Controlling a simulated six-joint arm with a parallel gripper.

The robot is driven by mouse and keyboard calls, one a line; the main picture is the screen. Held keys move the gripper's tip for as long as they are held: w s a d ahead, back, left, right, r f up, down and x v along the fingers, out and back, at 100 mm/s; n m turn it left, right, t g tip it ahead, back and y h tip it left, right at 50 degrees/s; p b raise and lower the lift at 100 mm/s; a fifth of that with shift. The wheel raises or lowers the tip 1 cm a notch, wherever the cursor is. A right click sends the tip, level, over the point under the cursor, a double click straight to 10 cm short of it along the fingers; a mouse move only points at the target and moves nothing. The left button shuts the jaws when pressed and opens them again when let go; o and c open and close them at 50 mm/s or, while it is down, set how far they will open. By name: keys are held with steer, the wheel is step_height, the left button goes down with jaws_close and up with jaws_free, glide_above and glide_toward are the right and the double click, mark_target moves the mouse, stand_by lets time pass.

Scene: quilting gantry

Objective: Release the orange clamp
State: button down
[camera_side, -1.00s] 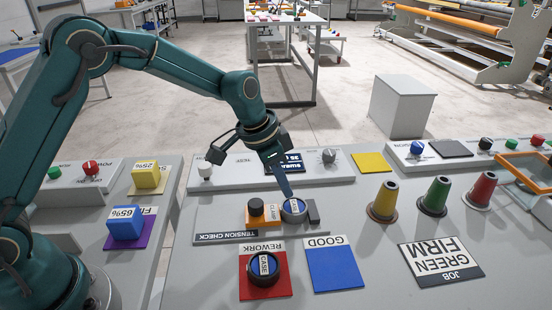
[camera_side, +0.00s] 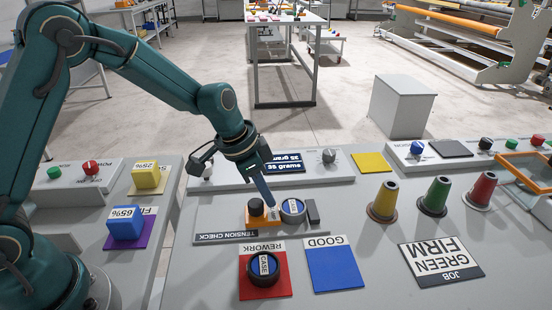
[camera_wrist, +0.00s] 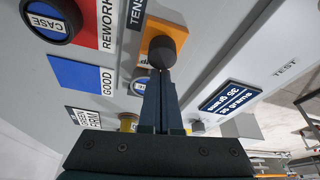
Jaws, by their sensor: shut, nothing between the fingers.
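The orange clamp (camera_side: 262,221) lies on the tension check strip (camera_side: 225,237), with a black knob (camera_side: 256,207) standing at its left end. In the wrist view the orange clamp (camera_wrist: 152,27) and its black knob (camera_wrist: 162,52) are just beyond my fingertips. My gripper (camera_side: 271,205) is shut and empty, pointing down close to the right side of the knob. In the wrist view my gripper (camera_wrist: 161,72) overlaps the knob's lower edge; I cannot tell if they touch.
A display (camera_side: 284,164) reading 35 grams is behind the clamp. Another case (camera_side: 263,266) sits on the red REWORK pad (camera_side: 277,289). The blue GOOD pad (camera_side: 334,268) is bare. Several coloured cones, including a yellow one (camera_side: 384,202), stand to the right.

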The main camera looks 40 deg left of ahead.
mark_target(248, 212)
steer(key=shift+s+a, duration=1.85)
steer(key=shift+s, duration=0.05)
steer(key=shift+w+d+r, duration=0.1)
steer(key=shift+w+d, duration=0.5)
steer(key=shift+w, duration=0.35)
steer(key=shift+w+d, duration=0.55)
steer(key=shift+w, duration=0.4)
steer(key=v, duration=1)
steer(key=shift+s, duration=0.1)
